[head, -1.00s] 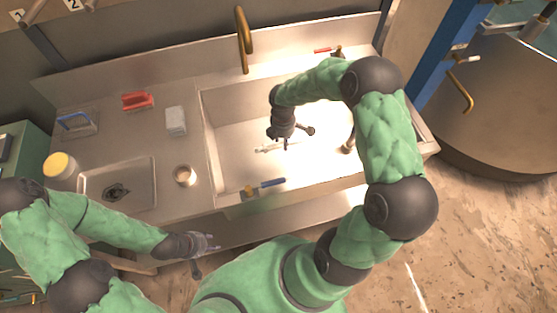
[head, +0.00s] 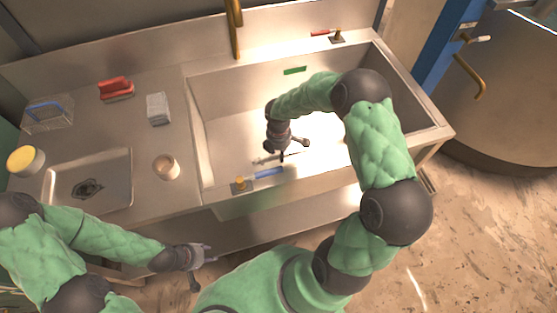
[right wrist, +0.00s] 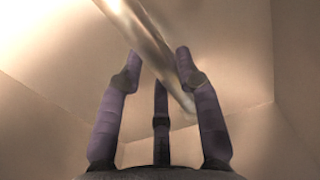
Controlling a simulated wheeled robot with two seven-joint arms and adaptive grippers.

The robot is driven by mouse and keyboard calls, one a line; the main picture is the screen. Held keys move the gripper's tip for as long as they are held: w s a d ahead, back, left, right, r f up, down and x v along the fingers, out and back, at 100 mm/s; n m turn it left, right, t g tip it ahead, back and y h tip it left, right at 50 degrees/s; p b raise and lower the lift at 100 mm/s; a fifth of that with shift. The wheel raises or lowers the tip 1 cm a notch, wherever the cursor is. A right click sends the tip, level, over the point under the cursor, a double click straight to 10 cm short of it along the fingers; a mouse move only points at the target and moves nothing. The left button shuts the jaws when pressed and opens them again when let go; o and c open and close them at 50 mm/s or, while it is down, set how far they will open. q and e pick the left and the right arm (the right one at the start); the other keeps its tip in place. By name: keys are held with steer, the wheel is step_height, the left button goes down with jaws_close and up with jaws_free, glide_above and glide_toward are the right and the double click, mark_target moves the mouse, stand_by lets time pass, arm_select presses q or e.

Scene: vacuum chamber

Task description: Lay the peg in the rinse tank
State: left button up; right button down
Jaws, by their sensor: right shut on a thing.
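The rinse tank (head: 225,95) is the large steel basin in the middle of the head view. My right gripper (head: 284,155) reaches down inside it, near its front wall. It is shut on the peg (head: 265,161), a slim metallic rod. In the right wrist view the peg (right wrist: 150,42) runs slantwise between the fingers (right wrist: 160,75), with tank walls behind it. I cannot tell whether the peg touches the tank floor. My left gripper (head: 208,262) is empty, fingers spread, in front of the counter.
A blue-handled item (head: 268,174) lies at the tank's front rim. A cup (head: 166,167), a white block (head: 158,108), a red brush (head: 116,89), a wire basket (head: 48,115) and a yellow-lidded jar (head: 25,161) stand left, around a small sink (head: 90,185). A brass faucet (head: 234,25) rises behind.

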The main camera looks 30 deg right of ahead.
steer(key=shift+f+b, duration=1.25)
steer(key=shift+f, duration=2.15)
steer(key=shift+f, duration=0.15)
steer(key=c, duration=0.9)
jaws_free()
steer(key=shift+o, duration=0.2)
steer(key=r+p, duration=0.1)
steer(key=r, duration=0.3)
steer(key=r+p, duration=0.2)
steer(key=r, duration=0.2)
steer(key=r+p, duration=0.2)
steer(key=r, duration=0.2)
steer(key=shift+a+r, duration=0.15)
steer(key=shift+a, duration=0.1)
